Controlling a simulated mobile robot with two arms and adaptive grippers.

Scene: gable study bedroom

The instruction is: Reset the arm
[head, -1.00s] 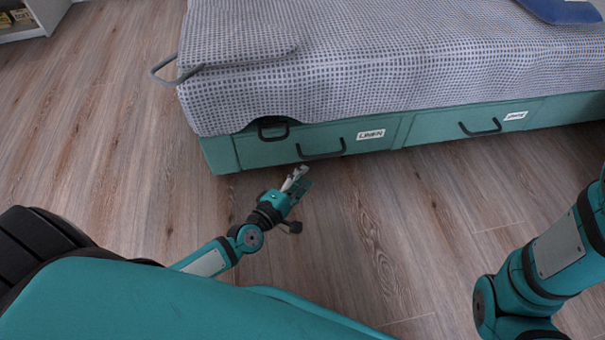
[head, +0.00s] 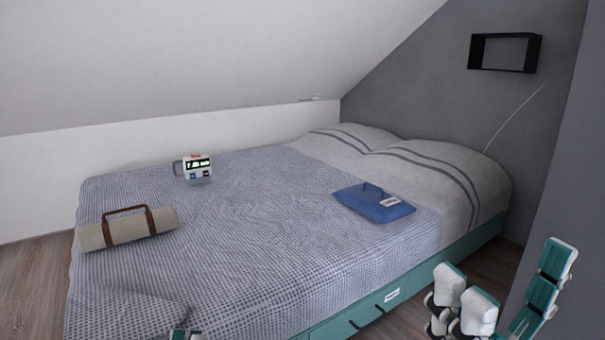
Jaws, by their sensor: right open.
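My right gripper (head: 507,280) is raised at the lower right of the head view. Its white-padded fingers stand apart on two sides, open, with nothing visible between them. My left gripper (head: 186,334) shows only as a small teal and white bit at the bottom edge, in front of the bed's near side. The rest of it is cut off, so its opening cannot be told.
The bed (head: 262,245) fills the middle. On it lie a beige roll with a brown handle (head: 126,229), a white device with a display (head: 194,168) and a blue flat case (head: 374,204). A grey wall (head: 560,190) stands close at right.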

